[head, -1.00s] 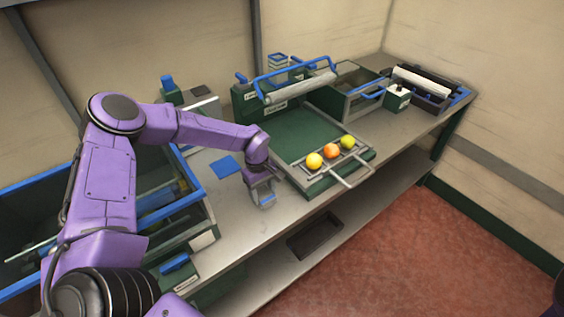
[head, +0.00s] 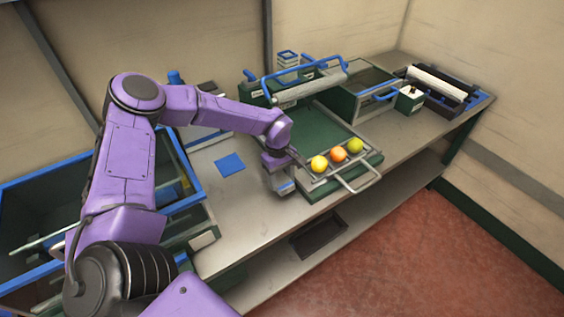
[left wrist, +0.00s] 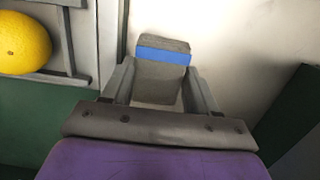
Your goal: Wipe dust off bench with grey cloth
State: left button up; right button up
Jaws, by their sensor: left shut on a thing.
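My left gripper (head: 284,187) is low over the bench (head: 243,205), at the front left corner of the green tray unit. It is shut on a grey piece with a blue band, which I take to be the grey cloth (head: 287,188). In the left wrist view the cloth (left wrist: 163,82) sits between the two fingers (left wrist: 160,85), its grey end and blue band standing out past them. Whether it touches the bench is hard to tell. I cannot make out any dust. My right gripper is not in view.
The green tray unit (head: 318,128) carries a yellow (head: 319,163), an orange (head: 338,154) and a greenish fruit (head: 355,145) on its front rack. A flat blue square (head: 230,164) lies to the left. A blue-rimmed bin (head: 203,213) stands further left. A lower shelf holds a dark tray (head: 319,237).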

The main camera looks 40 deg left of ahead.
pick_arm(q)
jog(key=shift+s+r+p, duration=0.1)
jog(key=shift+r+p, duration=0.2)
jog(key=shift+r, duration=0.4)
jog(key=r, duration=0.1)
jog(key=p, duration=0.1)
jog(key=r+p, duration=0.1)
jog(key=shift+w+r, duration=0.25)
jog(key=shift+r, duration=0.1)
jog(key=shift+s+r+p, duration=0.15)
jog(key=shift+r+p, duration=0.2)
jog(key=shift+f, duration=0.1)
